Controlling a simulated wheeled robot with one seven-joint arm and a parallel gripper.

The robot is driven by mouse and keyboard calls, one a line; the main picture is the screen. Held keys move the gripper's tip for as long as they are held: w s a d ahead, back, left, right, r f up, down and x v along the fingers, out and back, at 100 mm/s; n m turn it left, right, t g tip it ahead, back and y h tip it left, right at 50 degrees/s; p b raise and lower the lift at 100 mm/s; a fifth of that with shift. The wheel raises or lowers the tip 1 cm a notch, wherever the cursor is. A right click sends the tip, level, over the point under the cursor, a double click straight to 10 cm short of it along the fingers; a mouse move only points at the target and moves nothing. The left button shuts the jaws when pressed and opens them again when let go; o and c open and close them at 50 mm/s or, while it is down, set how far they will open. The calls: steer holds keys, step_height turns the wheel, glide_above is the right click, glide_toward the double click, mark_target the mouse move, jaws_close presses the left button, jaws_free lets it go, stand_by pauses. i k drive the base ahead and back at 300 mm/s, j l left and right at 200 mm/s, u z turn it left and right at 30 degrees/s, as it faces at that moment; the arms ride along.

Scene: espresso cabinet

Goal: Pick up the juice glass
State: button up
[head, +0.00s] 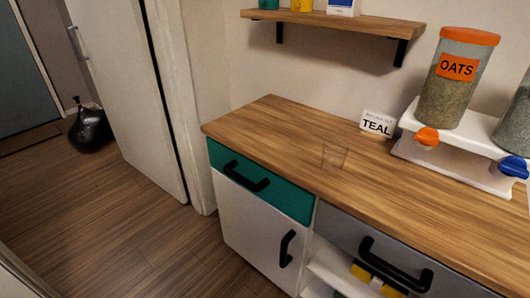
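A small clear, empty-looking glass (334,156) stands upright on the wooden countertop (270,122), towards its front edge and above the joint between the teal drawer and the grey drawer. It is see-through, so its outline is faint. My gripper is not in view.
A sign reading TEAL (377,124) stands behind the glass. An oats dispenser (453,80) on a white stand (440,152) is at the right. A wall shelf (335,21) hangs above. Black handles (246,178) stick out from the cabinet front.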

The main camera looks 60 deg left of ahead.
mark_target(336, 148)
steer(key=u, duration=1.5)
steer(key=i+j+u, duration=0.1)
steer(key=j, duration=0.2)
steer(key=i+j+u, duration=0.1)
steer(key=i+j, duration=0.15)
steer(key=j, duration=0.1)
